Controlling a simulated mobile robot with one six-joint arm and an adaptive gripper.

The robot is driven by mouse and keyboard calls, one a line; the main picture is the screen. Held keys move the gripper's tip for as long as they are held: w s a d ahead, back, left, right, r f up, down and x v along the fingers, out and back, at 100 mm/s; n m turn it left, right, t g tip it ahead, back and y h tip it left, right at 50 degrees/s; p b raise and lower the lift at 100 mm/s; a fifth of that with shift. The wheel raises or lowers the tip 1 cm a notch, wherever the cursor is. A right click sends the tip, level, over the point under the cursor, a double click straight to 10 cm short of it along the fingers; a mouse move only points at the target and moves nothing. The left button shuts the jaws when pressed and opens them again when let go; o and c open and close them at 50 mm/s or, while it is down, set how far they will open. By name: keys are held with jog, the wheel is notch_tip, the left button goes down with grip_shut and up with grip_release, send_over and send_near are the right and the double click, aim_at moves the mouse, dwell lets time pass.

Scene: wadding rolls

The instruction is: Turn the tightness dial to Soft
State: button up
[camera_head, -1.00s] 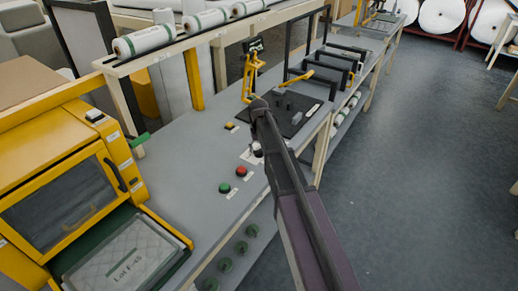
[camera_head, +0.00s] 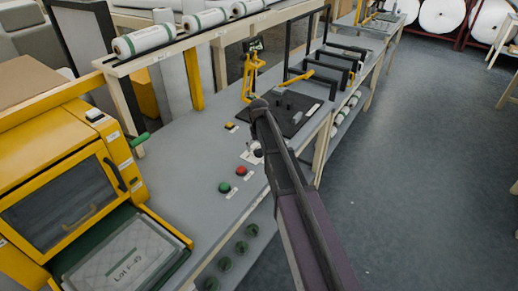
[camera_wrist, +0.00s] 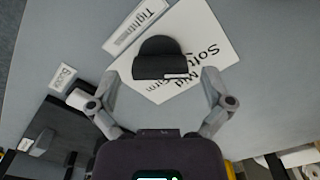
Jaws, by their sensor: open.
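The tightness dial (camera_wrist: 158,56) is a black knob with a rounded top and a flat lower side in the wrist view. A short white mark shows near its lower right edge. It sits on a white plate (camera_wrist: 222,45) printed Soft, Mid and Firm, beside a Tightness label (camera_wrist: 136,26). I cannot tell surely which word the mark points at. My gripper (camera_wrist: 160,82) is open, its fingers on either side of the dial's lower part, with gaps and no clear contact. In the head view my arm hides the dial, and part of the white plate (camera_head: 248,157) shows.
Green (camera_head: 224,187) and red (camera_head: 241,171) buttons stand near the front of the grey bench. A yellow button (camera_head: 231,126) and a dark board (camera_head: 290,112) lie farther back. A yellow machine (camera_head: 60,190) stands at left. Bare bench lies between.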

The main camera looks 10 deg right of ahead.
jog(key=shift+m, duration=0.4)
jog(key=m, duration=0.4)
jog(key=shift+d, duration=0.1)
jog(key=m, duration=0.5)
notch_tip(320, 180, up, 14)
jog(key=p, duration=1.4)
jog(key=s+f+n+b, duration=0.4)
jog(key=s, duration=0.9)
jog(key=s+f+n+b, duration=0.4)
jog(key=s, duration=0.9)
jog(key=shift+s+d+n, duration=0.3)
